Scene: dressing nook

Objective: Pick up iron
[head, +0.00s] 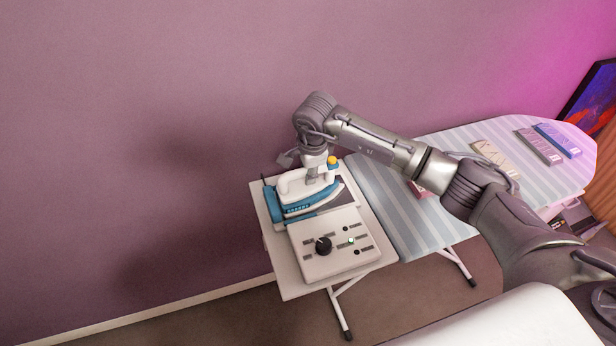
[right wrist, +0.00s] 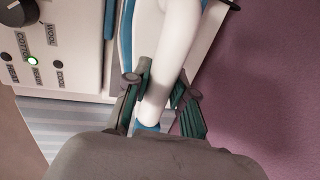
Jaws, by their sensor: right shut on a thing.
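The iron (head: 305,190) is white and blue. It stands on the white rest plate at the left end of the ironing board in the head view. My right gripper (head: 316,172) comes down from above onto its handle; the arm and wrist hide part of it. In the right wrist view, the gripper's fingers (right wrist: 158,95) sit on both sides of the white iron handle (right wrist: 178,55) and are shut on it. I cannot see clear space under the iron. My left gripper is not in view.
A control box (head: 335,250) with a black dial and a green light sits in front of the iron. The striped ironing board (head: 405,215) extends right, with several small flat items at its far end. The purple wall (head: 150,140) is close behind the iron.

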